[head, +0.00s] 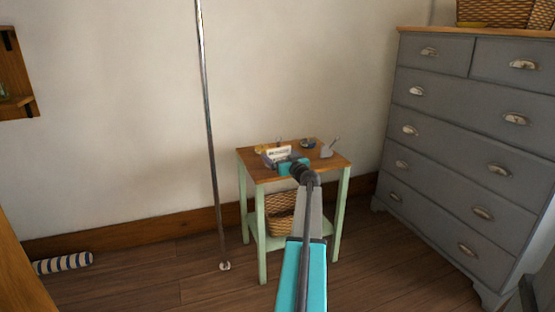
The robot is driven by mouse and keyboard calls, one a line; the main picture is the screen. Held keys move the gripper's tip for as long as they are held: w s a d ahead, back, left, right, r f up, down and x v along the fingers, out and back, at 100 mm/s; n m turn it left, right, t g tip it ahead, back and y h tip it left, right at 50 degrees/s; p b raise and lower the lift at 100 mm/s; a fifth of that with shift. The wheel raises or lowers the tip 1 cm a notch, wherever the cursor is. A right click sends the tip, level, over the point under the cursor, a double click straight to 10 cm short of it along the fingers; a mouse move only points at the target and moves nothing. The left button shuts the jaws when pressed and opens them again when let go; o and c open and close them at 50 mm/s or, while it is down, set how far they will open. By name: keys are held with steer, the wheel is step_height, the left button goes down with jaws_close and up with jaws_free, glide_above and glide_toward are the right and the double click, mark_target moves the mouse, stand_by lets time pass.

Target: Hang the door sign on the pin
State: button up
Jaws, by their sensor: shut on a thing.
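A small white sign with dark lettering, which looks like the door sign (278,154), shows just beyond my gripper (284,162) over the side table's top. My gripper is shut on it, though the teal gripper body and my wrist hide the contact. I cannot tell whether the sign touches the tabletop. A small grey piece with a thin slanted rod (328,150) stands at the right of the tabletop. It may hold the pin, but it is too small to be sure.
The side table (341,162) has pale green legs and a wicker basket (281,212) below. A small dark round item (307,143) lies at its back. A metal pole (209,130) stands left. A grey dresser (455,130) stands right. A striped roll (62,263) lies on the floor.

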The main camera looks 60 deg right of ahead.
step_height(320, 180, up, 2)
steer(key=shift+r, duration=0.15)
steer(key=s+a+r+p, duration=0.1)
steer(key=s+a+p, duration=0.1)
steer(key=s+a, duration=0.7)
steer(key=a, duration=0.3)
steer(key=shift+s+a, duration=0.3)
steer(key=shift+s, duration=0.1)
stand_by(0.4)
